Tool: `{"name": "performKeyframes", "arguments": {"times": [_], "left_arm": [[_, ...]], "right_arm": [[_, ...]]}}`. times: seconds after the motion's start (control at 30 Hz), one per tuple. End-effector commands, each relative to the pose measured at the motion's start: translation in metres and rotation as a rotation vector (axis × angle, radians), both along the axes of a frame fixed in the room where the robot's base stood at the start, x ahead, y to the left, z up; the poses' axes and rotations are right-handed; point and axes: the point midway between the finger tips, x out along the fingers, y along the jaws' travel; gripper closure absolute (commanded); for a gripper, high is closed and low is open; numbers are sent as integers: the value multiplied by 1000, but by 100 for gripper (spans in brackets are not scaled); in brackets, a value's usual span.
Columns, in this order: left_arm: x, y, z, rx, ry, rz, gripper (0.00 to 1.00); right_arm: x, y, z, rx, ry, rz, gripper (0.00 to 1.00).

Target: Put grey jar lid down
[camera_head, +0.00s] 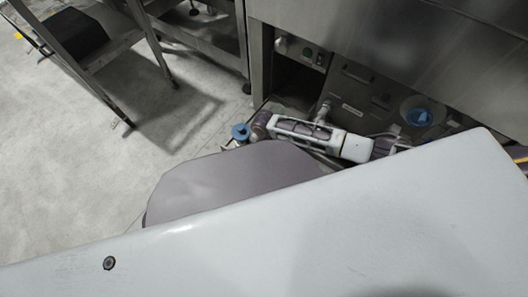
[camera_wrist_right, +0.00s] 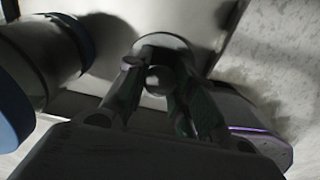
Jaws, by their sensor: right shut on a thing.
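In the right wrist view, my right gripper (camera_wrist_right: 158,66) is shut on the grey jar lid (camera_wrist_right: 160,42). The lid is a small round grey disc with a round knob between the two dark fingers. It is over or against a pale surface; I cannot tell whether it touches it. The gripper's tips and the lid cannot be made out there. My left gripper is not in view.
A pale cylinder with a blue band (camera_wrist_right: 70,45) stands close left of the gripper in the wrist view.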

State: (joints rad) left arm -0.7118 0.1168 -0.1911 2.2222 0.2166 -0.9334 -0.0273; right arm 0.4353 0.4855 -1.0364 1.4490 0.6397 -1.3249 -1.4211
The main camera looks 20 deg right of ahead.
Motion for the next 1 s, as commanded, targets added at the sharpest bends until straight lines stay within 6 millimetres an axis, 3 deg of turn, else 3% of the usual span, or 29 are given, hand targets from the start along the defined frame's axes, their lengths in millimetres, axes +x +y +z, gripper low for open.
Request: {"name": "performKeyframes", "arguments": {"times": [0.17,0.2,0.37,0.77,1.0], "left_arm": [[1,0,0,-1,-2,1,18],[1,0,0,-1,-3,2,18],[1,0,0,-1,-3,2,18],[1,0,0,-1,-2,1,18],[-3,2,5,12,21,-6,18]], "right_arm": [[0,0,-3,0,0,0,90],[0,0,-3,1,-1,0,74],[0,0,-3,0,0,0,54],[0,0,-1,0,0,0,54],[1,0,12,1,-2,0,54]]}}
